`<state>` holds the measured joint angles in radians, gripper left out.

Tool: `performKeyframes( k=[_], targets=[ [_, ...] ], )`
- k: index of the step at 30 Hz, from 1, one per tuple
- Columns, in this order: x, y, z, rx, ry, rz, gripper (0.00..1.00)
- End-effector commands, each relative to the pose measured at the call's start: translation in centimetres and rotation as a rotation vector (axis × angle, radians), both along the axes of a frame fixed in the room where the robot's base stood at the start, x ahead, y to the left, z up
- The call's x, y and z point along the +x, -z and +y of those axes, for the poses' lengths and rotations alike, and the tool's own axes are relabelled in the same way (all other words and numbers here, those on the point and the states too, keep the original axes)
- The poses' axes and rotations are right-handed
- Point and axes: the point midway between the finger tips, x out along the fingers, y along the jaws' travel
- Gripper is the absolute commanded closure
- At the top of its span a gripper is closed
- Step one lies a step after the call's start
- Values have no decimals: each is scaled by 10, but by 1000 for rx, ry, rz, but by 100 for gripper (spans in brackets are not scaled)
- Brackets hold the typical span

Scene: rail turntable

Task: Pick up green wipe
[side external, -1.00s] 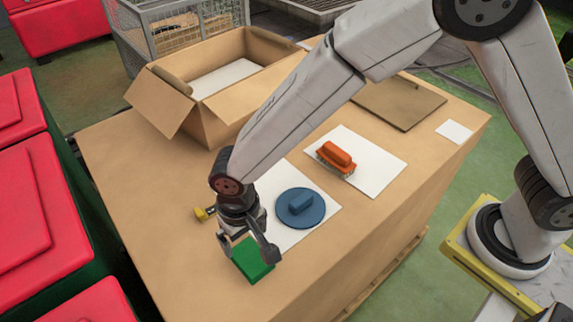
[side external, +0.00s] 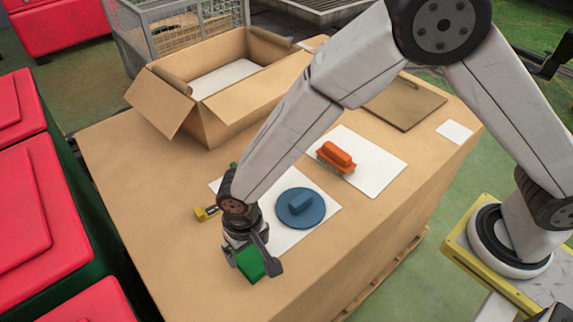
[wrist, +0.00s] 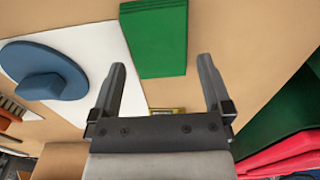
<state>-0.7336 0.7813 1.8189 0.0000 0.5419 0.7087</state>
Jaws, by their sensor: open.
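The green wipe (side external: 250,262) is a green, layered rectangular block near the front left of the cardboard-coloured table. In the wrist view the green wipe (wrist: 156,40) lies ahead of the fingertips, roughly centred between them. My gripper (side external: 252,266) is at the wipe in the side view, with a finger on either side of it in the picture. In the wrist view my gripper (wrist: 160,62) is open, with nothing visible between the fingers. The gripper partly hides the wipe in the side view.
A blue round-based tool (side external: 299,207) and an orange-handled brush (side external: 337,158) sit on white sheets beside the wipe. A yellow object (side external: 206,213) lies left of my gripper. An open cardboard box (side external: 215,85) stands at the back. The table front is clear.

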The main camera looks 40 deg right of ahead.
Motion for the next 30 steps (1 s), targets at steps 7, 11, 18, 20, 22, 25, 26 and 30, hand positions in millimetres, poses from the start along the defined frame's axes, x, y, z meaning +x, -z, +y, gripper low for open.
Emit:
performKeyframes(
  k=[7,11,18,20,22,25,26,30],
  targets=[
    [0,26,0,1,0,1,0],
    [0,31,0,2,0,0,0],
    [0,31,0,3,0,0,0],
    [0,31,0,3,0,0,0],
    [0,31,0,3,0,0,0],
    [0,31,0,3,0,0,0],
    [0,31,0,3,0,0,0],
    [0,31,0,3,0,0,41]
  ],
)
